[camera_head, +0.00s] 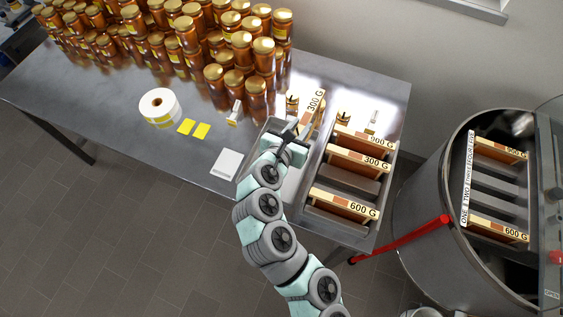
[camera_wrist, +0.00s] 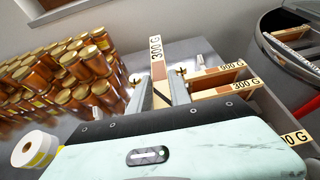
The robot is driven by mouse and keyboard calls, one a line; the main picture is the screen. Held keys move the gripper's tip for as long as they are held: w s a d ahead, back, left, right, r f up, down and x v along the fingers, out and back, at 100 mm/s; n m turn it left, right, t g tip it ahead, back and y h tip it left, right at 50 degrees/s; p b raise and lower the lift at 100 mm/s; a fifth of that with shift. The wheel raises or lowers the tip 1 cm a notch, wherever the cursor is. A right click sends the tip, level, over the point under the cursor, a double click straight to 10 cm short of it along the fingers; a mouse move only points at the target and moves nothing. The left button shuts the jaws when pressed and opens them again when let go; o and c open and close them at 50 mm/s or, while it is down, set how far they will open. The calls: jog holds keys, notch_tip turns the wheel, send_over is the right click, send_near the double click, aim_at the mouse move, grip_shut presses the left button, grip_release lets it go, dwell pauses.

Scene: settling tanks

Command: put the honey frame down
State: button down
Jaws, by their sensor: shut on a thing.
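My gripper (camera_head: 297,128) is shut on a wooden honey frame (camera_head: 313,103) labelled 300 G; the label also shows between my fingers in the wrist view (camera_wrist: 156,62). The held frame is over or in the left grey tray (camera_head: 292,190); I cannot tell if it touches the tray. My arm hides part of that tray. The right tray (camera_head: 322,226) holds frames labelled 900 G (camera_head: 366,137), 300 G (camera_head: 359,159) and 600 G (camera_head: 344,204). The steel drum (camera_head: 420,200) holds a 900 G frame (camera_head: 500,149) and a 600 G frame (camera_head: 497,230), with empty slots between.
Many honey jars (camera_head: 187,42) crowd the back of the steel table (camera_head: 120,125). A label roll (camera_head: 160,106), yellow labels (camera_head: 194,129) and a white square (camera_head: 227,164) lie left of the trays. A red handle (camera_head: 400,240) sticks out in front of the drum.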

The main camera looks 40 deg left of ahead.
jog(key=s+a+r+y, duration=0.1)
jog(key=s+a, duration=0.2)
jog(key=a, duration=0.4)
notch_tip(320, 180, down, 20)
jog(key=shift+a+r+n+b, duration=0.15)
jog(key=shift+r+n+b, duration=0.15)
jog(key=shift+b, duration=0.1)
jog(key=shift+s+f, duration=0.1)
jog(key=c, duration=1.2)
grip_release()
jog(key=b+v, duration=0.1)
jog(key=v, duration=1.1)
jog(key=shift+b, duration=0.4)
